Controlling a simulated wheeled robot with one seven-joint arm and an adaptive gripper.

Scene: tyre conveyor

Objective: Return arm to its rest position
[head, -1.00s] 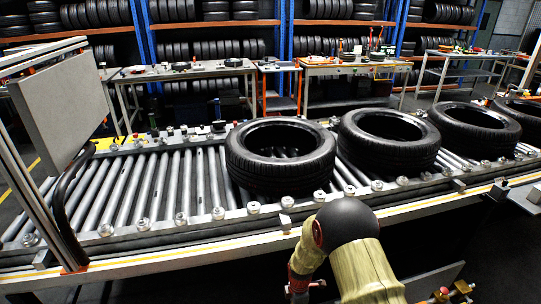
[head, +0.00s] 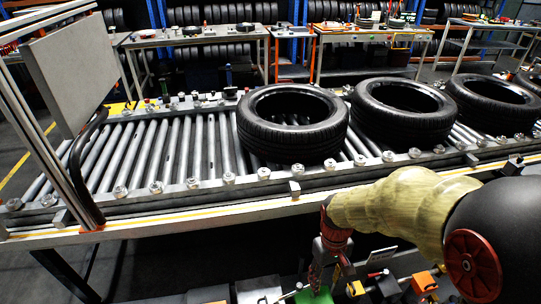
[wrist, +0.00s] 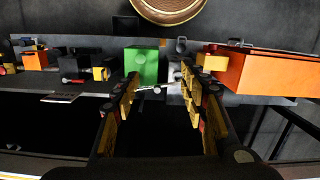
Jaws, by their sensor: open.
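My arm (head: 400,205), in pale yellow-green covers with a dark round joint, reaches in from the lower right of the head view. It passes in front of the conveyor's near edge. Its red and dark end, with my gripper (head: 318,275), hangs down near the bottom of the view, over a low surface of small parts. In the wrist view my gripper (wrist: 160,80) has its two fingers wide apart with nothing held between them. A green box (wrist: 142,64) lies beyond the fingertips, beside the left finger.
A roller conveyor (head: 200,150) carries several tyres, the nearest (head: 292,130) at its middle. A grey panel (head: 75,75) stands at the left end. An orange box (wrist: 258,72) and a black block (wrist: 78,68) flank the green box. Workbenches and tyre racks stand behind.

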